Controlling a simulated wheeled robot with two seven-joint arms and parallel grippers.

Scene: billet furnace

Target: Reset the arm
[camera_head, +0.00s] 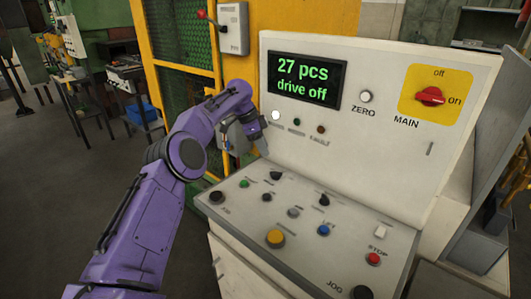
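My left arm is purple and reaches in from the lower left, bent at the elbow. Its wrist end and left gripper (258,135) are in front of the left edge of the control console's upright panel (385,150), near a white round button (276,115). The fingers are small and dark, and I cannot tell whether they are open or touch the panel. No held object shows. My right gripper is not in view.
The console display (307,80) reads "27 pcs drive off". A red MAIN switch (430,97) sits at the right. The sloped desk (265,215) carries several knobs and buttons below my gripper. A yellow mesh guard (185,40) stands behind my arm. Open floor lies left.

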